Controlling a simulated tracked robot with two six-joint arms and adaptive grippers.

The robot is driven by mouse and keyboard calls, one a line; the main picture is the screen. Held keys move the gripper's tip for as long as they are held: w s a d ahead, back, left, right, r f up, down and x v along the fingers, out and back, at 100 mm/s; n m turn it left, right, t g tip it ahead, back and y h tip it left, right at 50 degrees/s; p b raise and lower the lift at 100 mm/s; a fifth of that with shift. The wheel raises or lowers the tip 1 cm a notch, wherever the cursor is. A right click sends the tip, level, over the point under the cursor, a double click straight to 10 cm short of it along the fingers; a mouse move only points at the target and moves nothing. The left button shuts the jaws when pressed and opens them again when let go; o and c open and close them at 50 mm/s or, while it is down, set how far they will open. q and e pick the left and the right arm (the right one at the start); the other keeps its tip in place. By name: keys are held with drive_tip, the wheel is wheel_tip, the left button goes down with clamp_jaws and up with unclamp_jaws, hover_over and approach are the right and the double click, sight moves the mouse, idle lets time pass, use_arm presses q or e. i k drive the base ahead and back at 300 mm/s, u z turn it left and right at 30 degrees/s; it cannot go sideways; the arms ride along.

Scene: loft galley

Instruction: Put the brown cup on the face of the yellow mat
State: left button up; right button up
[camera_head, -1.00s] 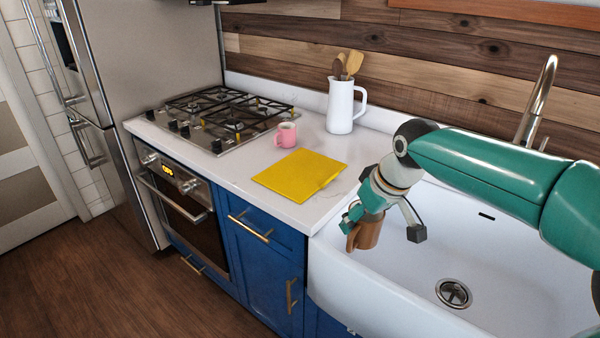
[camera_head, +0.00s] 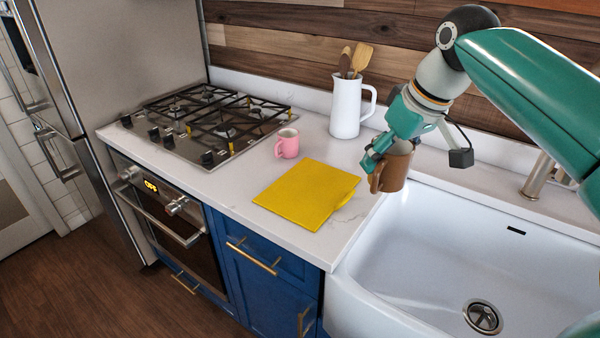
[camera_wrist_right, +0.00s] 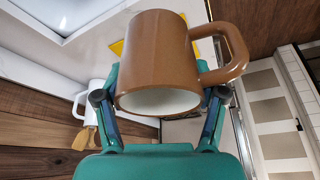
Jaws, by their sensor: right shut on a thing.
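The brown cup (camera_head: 394,172) is held by my right gripper (camera_head: 382,160), above the counter's edge beside the sink. In the right wrist view the brown cup (camera_wrist_right: 158,60) sits between the two fingers of my right gripper (camera_wrist_right: 160,108), its handle to the right and its pale inside facing the camera. The yellow mat (camera_head: 300,196) lies flat on the white counter, left of the held cup; nothing stands on it. A small piece of the mat (camera_wrist_right: 117,47) shows behind the cup in the wrist view. My left gripper is not in view.
A pink cup (camera_head: 287,143) stands behind the mat, near the gas hob (camera_head: 205,122). A white jug (camera_head: 347,108) with wooden utensils stands at the back. The sink (camera_head: 430,250) lies to the right. The counter (camera_head: 225,185) left of the mat is clear.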

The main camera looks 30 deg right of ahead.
sight(306, 190)
drive_tip(key=i, duration=0.9)
drive_tip(key=u, duration=0.05)
